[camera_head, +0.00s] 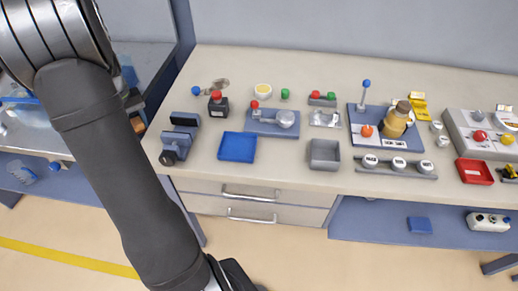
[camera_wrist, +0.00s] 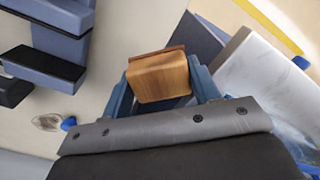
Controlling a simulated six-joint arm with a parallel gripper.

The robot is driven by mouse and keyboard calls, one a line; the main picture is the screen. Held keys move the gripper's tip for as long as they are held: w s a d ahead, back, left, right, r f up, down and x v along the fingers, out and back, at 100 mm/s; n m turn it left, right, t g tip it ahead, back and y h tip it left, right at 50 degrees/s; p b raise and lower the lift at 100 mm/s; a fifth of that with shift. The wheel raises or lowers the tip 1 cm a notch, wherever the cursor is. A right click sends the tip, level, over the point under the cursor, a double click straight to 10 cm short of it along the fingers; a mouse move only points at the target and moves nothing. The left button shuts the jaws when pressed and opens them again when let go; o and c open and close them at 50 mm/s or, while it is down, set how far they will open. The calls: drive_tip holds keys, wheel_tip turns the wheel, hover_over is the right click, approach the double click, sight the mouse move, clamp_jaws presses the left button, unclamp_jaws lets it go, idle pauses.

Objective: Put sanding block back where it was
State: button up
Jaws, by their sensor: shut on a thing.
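My gripper (camera_wrist: 162,80) is shut on a wooden block (camera_wrist: 158,76), which I take to be the sanding block. The block has a light wood body with a reddish-brown layer along its far edge. The blue fingers sit on its left and right sides. In the wrist view the block is seen over the bench edge area, with no contact with a surface visible. The block's original place cannot be identified.
A blue-grey vise (camera_head: 178,137) stands at the bench's left end, also in the wrist view (camera_wrist: 50,60). A blue tray (camera_head: 237,147), a grey tray (camera_head: 325,155) and several fixtures fill the bench (camera_head: 290,180). Another worktop (camera_head: 140,60) lies left, across a gap.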

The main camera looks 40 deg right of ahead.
drive_tip(key=s+d, duration=0.2)
drive_tip(key=d, duration=0.2)
drive_tip(key=s+d+r+m, duration=0.1)
drive_tip(key=s+d, duration=0.2)
drive_tip(key=d, duration=0.2)
drive_tip(key=s+d+r+m, duration=0.1)
drive_tip(key=s+d, duration=0.1)
drive_tip(key=d, duration=0.3)
drive_tip(key=shift+s+d+r, duration=0.1)
drive_tip(key=shift+s, duration=0.15)
drive_tip(key=s+d+r+m, duration=0.1)
drive_tip(key=s+d+m, duration=0.1)
drive_tip(key=s+d, duration=0.65)
drive_tip(key=s+d+r+m, duration=0.15)
drive_tip(key=s+d, duration=0.25)
drive_tip(key=s, duration=1)
drive_tip(key=s+d+r+m, duration=0.1)
drive_tip(key=s+d+m, duration=0.2)
drive_tip(key=s+d, duration=0.55)
hover_over(278, 152)
wheel_tip(278, 152, down, 7)
drive_tip(key=shift+r, duration=0.1)
drive_tip(key=shift+f, duration=2.05)
